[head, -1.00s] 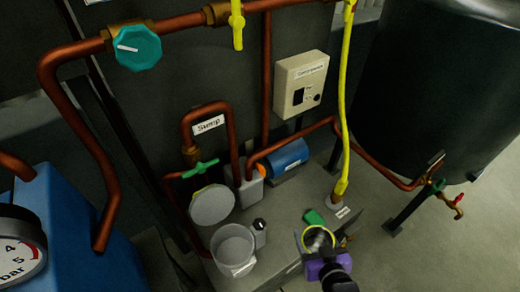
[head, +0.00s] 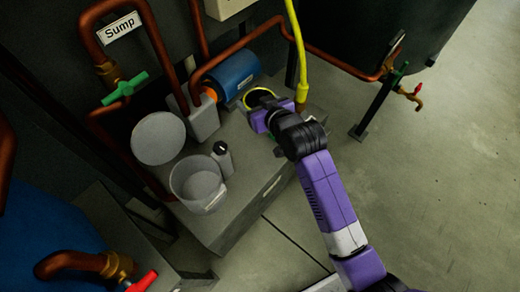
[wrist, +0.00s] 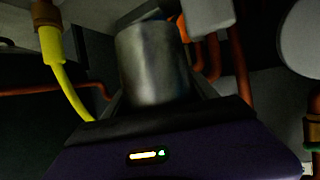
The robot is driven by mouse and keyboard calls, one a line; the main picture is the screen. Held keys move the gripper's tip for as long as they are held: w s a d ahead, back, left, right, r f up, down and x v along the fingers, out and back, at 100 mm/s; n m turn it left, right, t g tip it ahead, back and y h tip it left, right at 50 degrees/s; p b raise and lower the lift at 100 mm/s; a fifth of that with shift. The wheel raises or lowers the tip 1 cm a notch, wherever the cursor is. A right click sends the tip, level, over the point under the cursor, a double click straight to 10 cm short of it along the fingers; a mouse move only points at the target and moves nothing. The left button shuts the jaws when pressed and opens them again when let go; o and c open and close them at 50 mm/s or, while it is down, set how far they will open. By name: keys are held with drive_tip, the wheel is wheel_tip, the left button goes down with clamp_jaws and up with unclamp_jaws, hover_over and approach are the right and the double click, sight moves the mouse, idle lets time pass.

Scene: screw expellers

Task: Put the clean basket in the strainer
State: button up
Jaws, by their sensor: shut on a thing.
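My gripper (head: 262,114) is shut on a metal cylindrical basket with a yellow rim (head: 258,97), over the far right part of the grey plinth. In the wrist view the basket (wrist: 158,65) shows as a grey metal cylinder ahead of the gripper body; the fingertips are hidden. An open round grey pot (head: 197,184), probably the strainer, stands on the plinth left of my gripper. Its label is too small to read. A round grey disc (head: 158,138), perhaps its lid, is tilted up behind the pot. The basket is apart from the pot.
A blue motor (head: 235,74) and pale pump box (head: 203,120) are behind. A yellow hose (head: 296,45) rises near my gripper.

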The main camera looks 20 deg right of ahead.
drive_tip(key=f+b, duration=0.2)
drive_tip(key=f, duration=0.5)
drive_tip(key=f+b, duration=0.2)
drive_tip(key=f, duration=0.5)
drive_tip(key=f+b, duration=0.2)
drive_tip(key=f, duration=0.5)
drive_tip(key=shift+s+d, duration=0.1)
drive_tip(key=shift+s, duration=0.2)
drive_tip(key=shift+f, duration=0.2)
drive_tip(key=o, duration=1.5)
drive_tip(key=shift+c, duration=0.2)
drive_tip(key=shift+r, duration=0.2)
drive_tip(key=shift+s+r, duration=0.15)
drive_tip(key=shift+s, duration=0.2)
drive_tip(key=p+v, duration=0.3)
drive_tip(key=v, duration=0.8)
drive_tip(key=shift+s, duration=0.15)
